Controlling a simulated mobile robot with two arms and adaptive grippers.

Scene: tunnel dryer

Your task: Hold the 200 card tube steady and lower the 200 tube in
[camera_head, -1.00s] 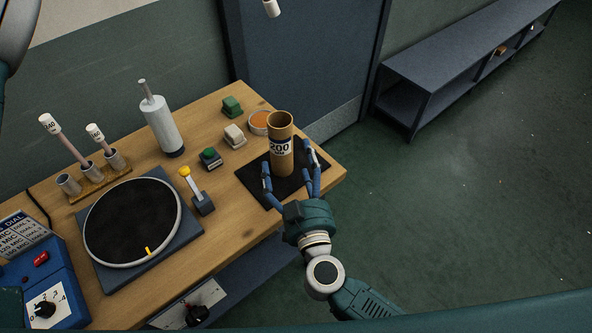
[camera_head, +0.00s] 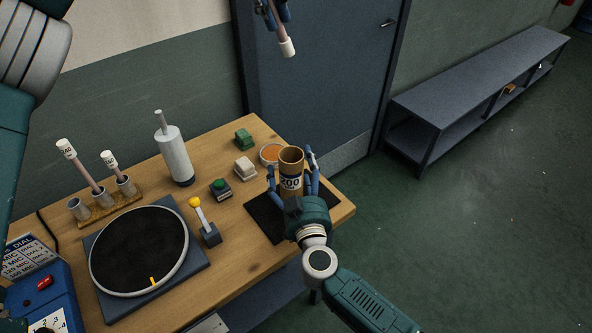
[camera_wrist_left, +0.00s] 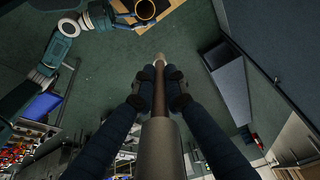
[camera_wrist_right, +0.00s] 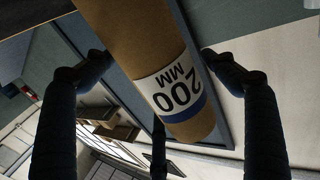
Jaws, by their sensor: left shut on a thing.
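The 200 card tube (camera_head: 291,160) stands upright on a dark mat (camera_head: 262,217) at the bench's right end. Its white label reads 200, also readable in the right wrist view (camera_wrist_right: 170,92). My right gripper (camera_head: 291,168) has a finger on each side of it, with gaps showing, so it looks open around the tube. My left gripper (camera_head: 270,8), cut by the top edge, is shut on a slim pinkish tube with a white end (camera_head: 287,47), held in the air. In the left wrist view this tube (camera_wrist_left: 158,95) points away between the fingers; its label cannot be read.
A rack (camera_head: 97,216) with several cups holds two slim tubes. A grey-white cylinder (camera_head: 174,155), a yellow-knobbed lever (camera_head: 203,217), a green button (camera_head: 220,187), a round black plate (camera_head: 138,250) and a blue control box (camera_head: 40,300) share the bench. A low shelf (camera_head: 470,85) stands at right.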

